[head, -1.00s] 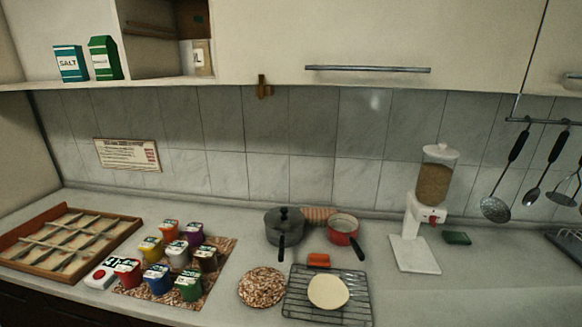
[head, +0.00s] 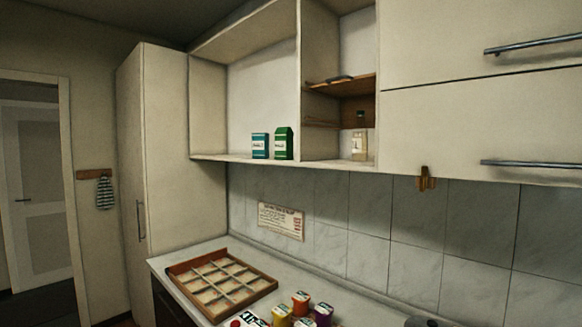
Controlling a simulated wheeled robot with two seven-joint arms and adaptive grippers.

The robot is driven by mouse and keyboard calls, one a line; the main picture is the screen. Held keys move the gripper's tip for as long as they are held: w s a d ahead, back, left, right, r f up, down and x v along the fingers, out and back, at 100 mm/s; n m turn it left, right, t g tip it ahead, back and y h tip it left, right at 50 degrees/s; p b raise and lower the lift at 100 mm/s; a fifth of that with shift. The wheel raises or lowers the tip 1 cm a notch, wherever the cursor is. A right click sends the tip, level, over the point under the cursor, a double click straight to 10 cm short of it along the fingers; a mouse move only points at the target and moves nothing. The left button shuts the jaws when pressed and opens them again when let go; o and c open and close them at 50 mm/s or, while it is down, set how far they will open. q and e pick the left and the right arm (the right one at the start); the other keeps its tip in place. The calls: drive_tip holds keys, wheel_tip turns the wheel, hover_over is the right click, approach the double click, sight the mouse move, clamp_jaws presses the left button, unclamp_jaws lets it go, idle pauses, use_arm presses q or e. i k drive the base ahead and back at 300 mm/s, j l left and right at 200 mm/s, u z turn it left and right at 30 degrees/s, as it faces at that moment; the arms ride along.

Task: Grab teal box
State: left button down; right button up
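The teal box (head: 260,146) has a white label and stands upright on the open shelf of the wall cabinet. A green carton (head: 284,143) with a slanted top stands close to its right. Neither of my grippers shows in the head view.
The shelf (head: 212,157) is bare left of the teal box. A bottle (head: 359,136) stands in the cubby to the right. Below, the counter holds a divided wooden tray (head: 222,284) and several colourful pots (head: 301,303). A tall cabinet (head: 176,180) stands left; a sign (head: 281,221) is on the tiles.

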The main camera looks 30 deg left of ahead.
sight(259, 141)
drive_tip(key=u, duration=1.3)
